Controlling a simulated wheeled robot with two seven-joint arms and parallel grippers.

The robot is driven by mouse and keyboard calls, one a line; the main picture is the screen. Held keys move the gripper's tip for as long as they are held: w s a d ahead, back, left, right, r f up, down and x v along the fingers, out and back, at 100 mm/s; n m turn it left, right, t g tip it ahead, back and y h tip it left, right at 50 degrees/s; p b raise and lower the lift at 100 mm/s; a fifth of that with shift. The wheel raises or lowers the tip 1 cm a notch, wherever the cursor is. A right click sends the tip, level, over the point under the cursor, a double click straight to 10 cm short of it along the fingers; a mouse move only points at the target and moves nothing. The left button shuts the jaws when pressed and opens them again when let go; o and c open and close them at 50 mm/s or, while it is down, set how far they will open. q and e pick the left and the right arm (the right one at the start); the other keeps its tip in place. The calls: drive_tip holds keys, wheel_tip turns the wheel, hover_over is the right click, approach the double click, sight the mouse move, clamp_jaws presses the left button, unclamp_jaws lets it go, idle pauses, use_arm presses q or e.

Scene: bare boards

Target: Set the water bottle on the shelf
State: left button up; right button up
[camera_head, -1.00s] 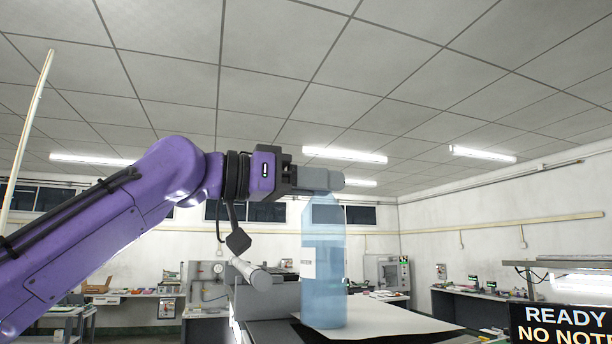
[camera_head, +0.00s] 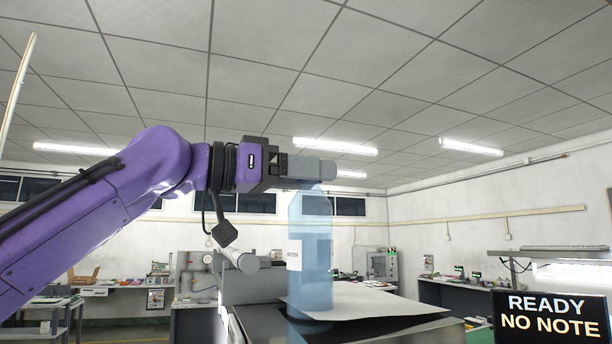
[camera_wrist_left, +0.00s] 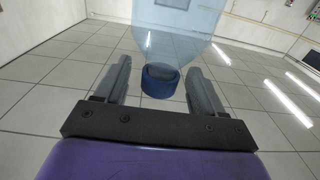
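The water bottle (camera_head: 310,240) is clear blue, with a pale label, and hangs upright in front of me in the head view. My left gripper (camera_head: 318,170) comes in level from the left at its top, and the fingers hide the cap there. In the left wrist view the dark blue cap (camera_wrist_left: 160,82) of the bottle (camera_wrist_left: 175,35) sits between the two fingers of the left gripper (camera_wrist_left: 158,68). A shelf-like ledge (camera_head: 565,249) shows at the right. My right gripper is out of view.
A dark machine top with a white sheet (camera_head: 375,303) lies behind the bottle's lower part. A black sign (camera_head: 548,317) stands at lower right. Workbenches (camera_head: 455,290) line the far walls. The air around the bottle's right side looks clear.

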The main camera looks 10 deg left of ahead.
use_arm(q)
drive_tip(key=shift+s, duration=0.15)
drive_tip(key=shift+s+a+f+b, duration=0.1)
drive_tip(key=shift+s+a+b, duration=0.1)
drive_tip(key=shift+a+b, duration=0.15)
drive_tip(key=b+v, duration=0.2)
drive_tip(key=v, duration=0.7)
drive_tip(key=shift+s+a, duration=0.2)
drive_tip(key=shift+s, duration=0.05)
drive_tip(key=shift+w, duration=0.1)
